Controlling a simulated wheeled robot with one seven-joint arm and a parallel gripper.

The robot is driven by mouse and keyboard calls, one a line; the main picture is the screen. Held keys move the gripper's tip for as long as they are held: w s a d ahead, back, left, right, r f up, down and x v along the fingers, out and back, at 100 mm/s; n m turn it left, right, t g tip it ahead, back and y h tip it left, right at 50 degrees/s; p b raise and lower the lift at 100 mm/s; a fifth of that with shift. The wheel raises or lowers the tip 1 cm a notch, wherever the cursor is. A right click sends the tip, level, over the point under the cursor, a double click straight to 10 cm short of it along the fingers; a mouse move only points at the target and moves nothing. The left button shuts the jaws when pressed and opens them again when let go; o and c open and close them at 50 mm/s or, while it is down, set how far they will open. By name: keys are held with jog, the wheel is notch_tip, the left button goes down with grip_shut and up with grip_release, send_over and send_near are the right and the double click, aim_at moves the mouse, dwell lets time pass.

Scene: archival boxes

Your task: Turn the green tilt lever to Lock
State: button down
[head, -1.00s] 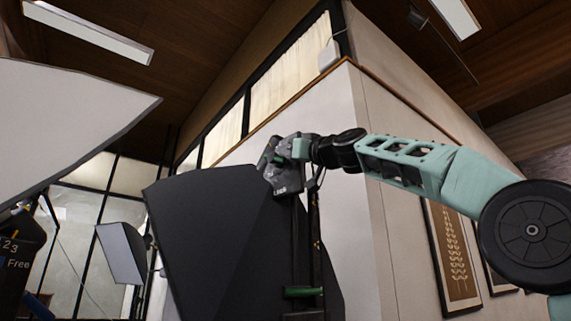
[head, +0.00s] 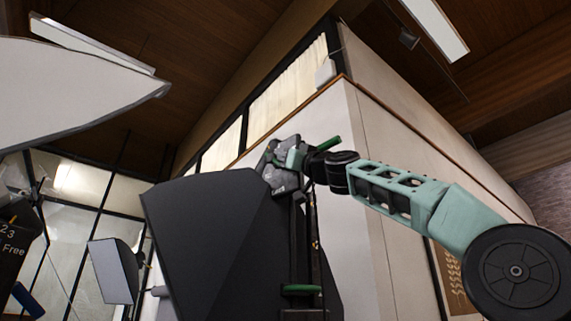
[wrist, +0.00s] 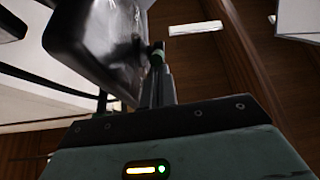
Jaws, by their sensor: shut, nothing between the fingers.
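A grey tilt head (head: 281,180) sits at the top of a black stand, behind a large dark softbox panel. A green lever (head: 328,144) sticks out from behind the tilt head and points up to the right. My gripper (head: 292,158) is at the tilt head, close to the lever; I cannot tell whether they touch. The lettering on the tilt head is too small to read.
The dark softbox (head: 215,245) fills the space left of the stand. A green collar (head: 301,289) is lower on the stand. A smaller softbox (head: 112,270) stands at the left, and a big pale panel (head: 65,92) is at the upper left. A wall corner rises behind.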

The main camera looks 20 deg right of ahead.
jog(key=shift+a+f+b, duration=0.1)
jog(key=shift+f+b, duration=0.15)
jog(key=shift+b, duration=0.1)
jog(key=shift+w+a+f+b, duration=0.15)
jog(key=shift+w+f+b, duration=0.35)
jog(key=shift+f+b, duration=0.15)
jog(key=shift+s, duration=0.5)
jog(key=s+d+f+b, duration=0.1)
jog(key=s+f+b, duration=0.4)
jog(key=f+b, duration=0.4)
jog(key=b, duration=0.2)
jog(key=shift+s+d+f+b, duration=0.15)
jog(key=shift+d+f+b, duration=0.15)
jog(key=shift+d, duration=0.1)
